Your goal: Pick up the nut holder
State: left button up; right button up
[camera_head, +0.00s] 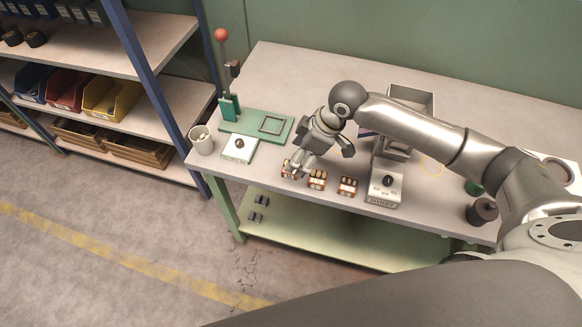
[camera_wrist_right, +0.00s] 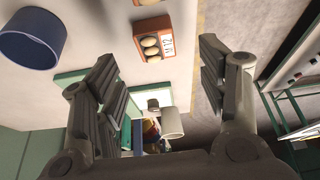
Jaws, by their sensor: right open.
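Three small orange nut holders stand in a row along the table's front edge in the head view: a left one (camera_head: 287,168) partly hidden by my right gripper, a middle one (camera_head: 317,180) and a right one (camera_head: 347,186). My right gripper (camera_head: 301,161) is over the left end of this row. In the right wrist view its two fingers (camera_wrist_right: 157,68) are wide apart with nothing gripped. One orange holder (camera_wrist_right: 152,40) with round pale nuts and a white label shows beyond the fingertips, apart from them. I cannot tell which holder this is. My left gripper is out of view.
A green lever press (camera_head: 256,124) and a pale cup (camera_head: 201,140) stand on the left of the table (camera_head: 285,75). A grey divider box (camera_head: 384,188) is right of the holders. A blue cylinder (camera_wrist_right: 33,38) shows in the wrist view. Shelves with bins (camera_head: 110,97) stand at left.

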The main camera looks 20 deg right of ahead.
jog(key=shift+d+p+x, duration=0.15)
jog(key=shift+p+x, duration=0.2)
jog(key=shift+x, duration=1.2)
jog(key=shift+d+p+x, duration=0.1)
jog(key=shift+p+x, duration=0.2)
jog(key=shift+x, duration=1.25)
jog(key=shift+w, duration=0.1)
jog(key=c, duration=1.1)
